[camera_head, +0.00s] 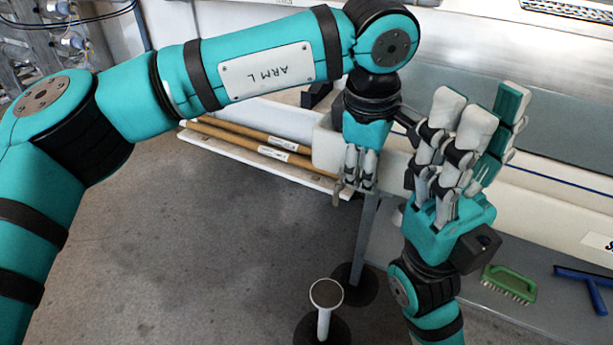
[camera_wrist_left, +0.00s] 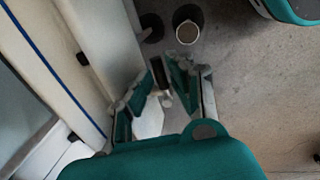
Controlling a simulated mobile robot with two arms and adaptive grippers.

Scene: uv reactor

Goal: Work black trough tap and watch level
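My left gripper (camera_head: 360,182) points down at the front of a pale trough (camera_head: 327,148). A small brownish metal tap (camera_head: 338,190) hangs beside its fingertips, to their left in the head view. In the left wrist view the left gripper's fingers (camera_wrist_left: 162,84) converge around a small dark brown piece (camera_wrist_left: 158,72), which looks like the tap; I cannot tell whether they touch it. No black trough can be made out, and no water level shows. My right gripper (camera_head: 470,125) is raised with its fingers up, apart and empty, to the right of the left one.
A green brush (camera_head: 509,283) and a blue squeegee (camera_head: 585,282) lie at lower right. Brown tubes (camera_head: 240,133) lie on a shelf at left.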

